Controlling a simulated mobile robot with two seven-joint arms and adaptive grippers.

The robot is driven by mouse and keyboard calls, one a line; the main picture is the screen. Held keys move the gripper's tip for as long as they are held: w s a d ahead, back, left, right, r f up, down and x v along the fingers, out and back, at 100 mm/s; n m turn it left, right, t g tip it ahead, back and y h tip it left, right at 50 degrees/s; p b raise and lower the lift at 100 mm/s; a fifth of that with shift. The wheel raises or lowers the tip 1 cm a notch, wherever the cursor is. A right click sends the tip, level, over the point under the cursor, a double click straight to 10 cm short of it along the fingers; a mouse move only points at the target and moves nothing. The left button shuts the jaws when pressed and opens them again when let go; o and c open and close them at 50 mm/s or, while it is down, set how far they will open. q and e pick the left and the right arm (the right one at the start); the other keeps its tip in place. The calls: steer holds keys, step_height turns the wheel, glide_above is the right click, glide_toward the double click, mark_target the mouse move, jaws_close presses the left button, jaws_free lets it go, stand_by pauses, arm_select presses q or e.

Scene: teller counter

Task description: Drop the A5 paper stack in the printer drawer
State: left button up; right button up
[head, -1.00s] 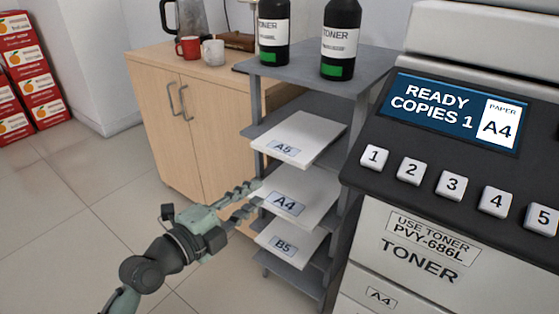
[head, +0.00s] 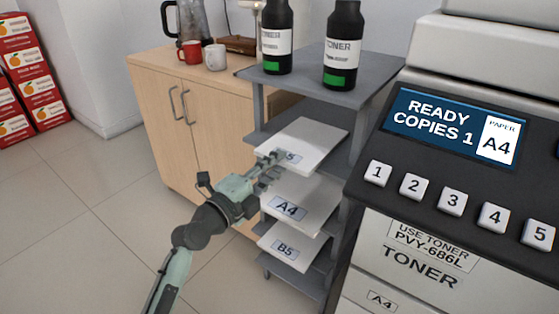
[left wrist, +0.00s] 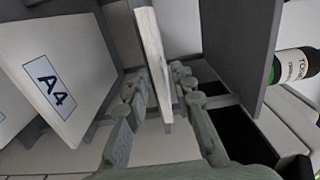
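The A5 paper stack (head: 312,138) is a white slab on the upper paper shelf of the grey rack, its label partly hidden by my left gripper (head: 272,166). In the left wrist view the A5 stack (left wrist: 154,60) shows edge-on between the two fingers of my left gripper (left wrist: 160,80). The fingers are apart, one on each side of its front edge; I cannot tell whether they touch it. The printer (head: 440,255) stands at the right, with an A4-labelled front panel (head: 381,300) low down, cut by the frame. My right gripper is not in view.
The A4 stack (head: 308,204) and B5 stack (head: 292,243) lie on shelves below. Two toner bottles (head: 276,38) (head: 343,45) stand on the rack top. A wooden cabinet (head: 192,105) is behind.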

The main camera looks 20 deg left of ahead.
arm_select(q)
steer(key=shift+w+d, duration=0.15)
steer(key=shift+w, duration=0.2)
steer(key=c, duration=0.3)
jaws_close()
step_height(320, 180, up, 3)
steer(key=shift+f+p, duration=0.15)
steer(key=shift+p, duration=0.85)
steer(key=s+a+r, duration=0.2)
steer(key=s, duration=0.4)
steer(key=s+a+r+p, duration=0.1)
steer(key=s+a+r, duration=0.1)
steer(key=s, duration=0.5)
steer(key=shift+a+r, duration=0.35)
steer(key=shift+r, duration=0.15)
